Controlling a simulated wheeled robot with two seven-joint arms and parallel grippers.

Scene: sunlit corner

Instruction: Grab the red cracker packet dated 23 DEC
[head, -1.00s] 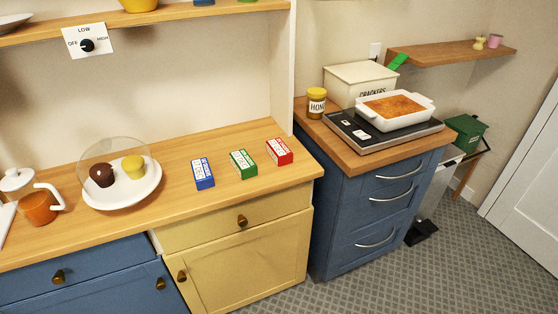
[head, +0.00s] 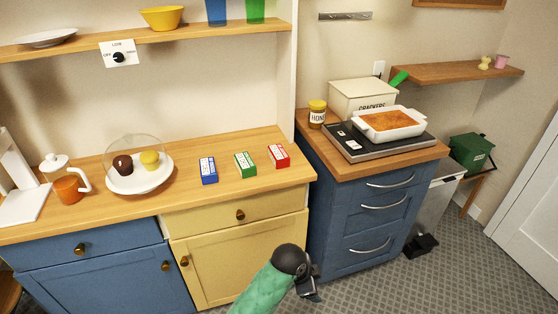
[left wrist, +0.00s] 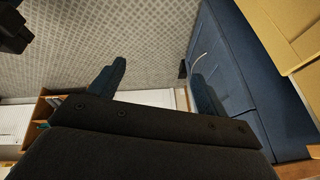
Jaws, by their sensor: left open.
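The red packet (head: 279,155) lies on the wooden counter at the right end of a row of three. The green packet (head: 245,164) and the blue packet (head: 208,170) lie to its left. Each has a white label; the printing is too small to read. My left gripper (head: 311,289) is at the bottom of the head view, in front of the cabinets and below the counter, well apart from the packets. In the left wrist view its two fingers (left wrist: 158,82) are spread with nothing between them.
A cracker tin (head: 350,96), honey jar (head: 317,114) and white baking dish (head: 391,133) sit on the blue drawer unit (head: 385,205). A shelf (head: 215,38) hangs above. Counter around the packets is clear.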

